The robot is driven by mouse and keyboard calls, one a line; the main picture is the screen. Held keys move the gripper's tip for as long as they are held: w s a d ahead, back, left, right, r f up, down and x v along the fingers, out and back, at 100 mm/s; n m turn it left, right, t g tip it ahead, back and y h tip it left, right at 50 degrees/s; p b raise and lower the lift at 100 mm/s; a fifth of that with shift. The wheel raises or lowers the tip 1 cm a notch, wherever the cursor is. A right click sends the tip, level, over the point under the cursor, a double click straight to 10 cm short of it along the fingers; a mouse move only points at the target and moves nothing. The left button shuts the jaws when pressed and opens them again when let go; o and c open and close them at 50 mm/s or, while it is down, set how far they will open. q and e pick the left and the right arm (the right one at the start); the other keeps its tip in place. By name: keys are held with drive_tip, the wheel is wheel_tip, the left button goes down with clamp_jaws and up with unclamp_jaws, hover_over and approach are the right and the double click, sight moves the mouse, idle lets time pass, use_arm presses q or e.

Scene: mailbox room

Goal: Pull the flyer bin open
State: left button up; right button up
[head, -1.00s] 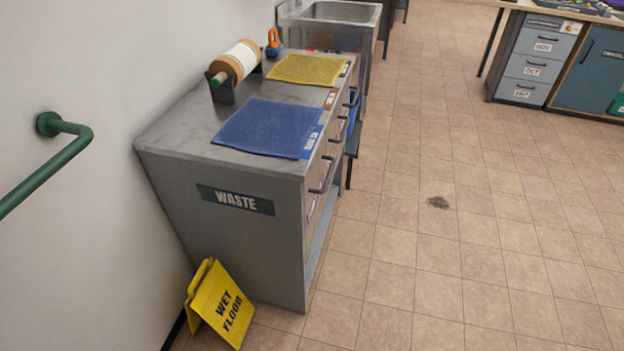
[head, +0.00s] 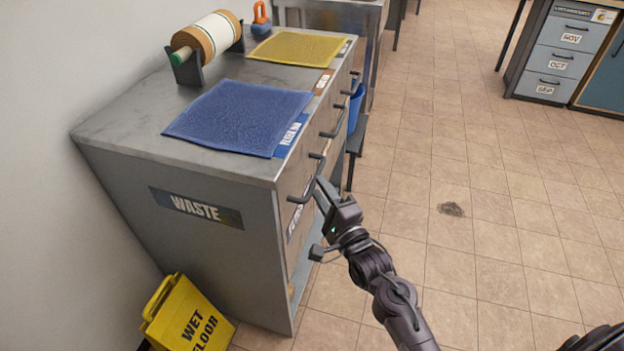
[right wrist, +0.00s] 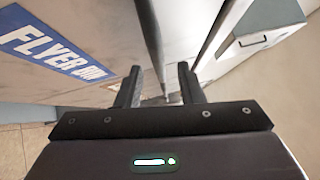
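The flyer bin (head: 296,218) is the near front of the grey waste cabinet, with a dark bar handle (head: 306,190) near its top. It looks shut. Its blue FLYER BIN label (right wrist: 58,52) shows in the right wrist view, where a dark bar (right wrist: 150,40) runs toward the space between my fingers. My right gripper (head: 324,190) is at the handle in the head view; the wrist view shows its fingers (right wrist: 160,88) apart. I cannot tell whether they touch the handle.
A blue mat (head: 240,115), a yellow mat (head: 297,50) and a paper roll (head: 207,40) lie on the cabinet top. A yellow wet floor sign (head: 185,318) stands at its near end. The tiled floor to the right is clear apart from a dark stain (head: 451,209).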

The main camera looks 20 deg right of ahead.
drive_tip(key=shift+x, duration=2.15)
drive_tip(key=shift+f, duration=0.1)
clamp_jaws()
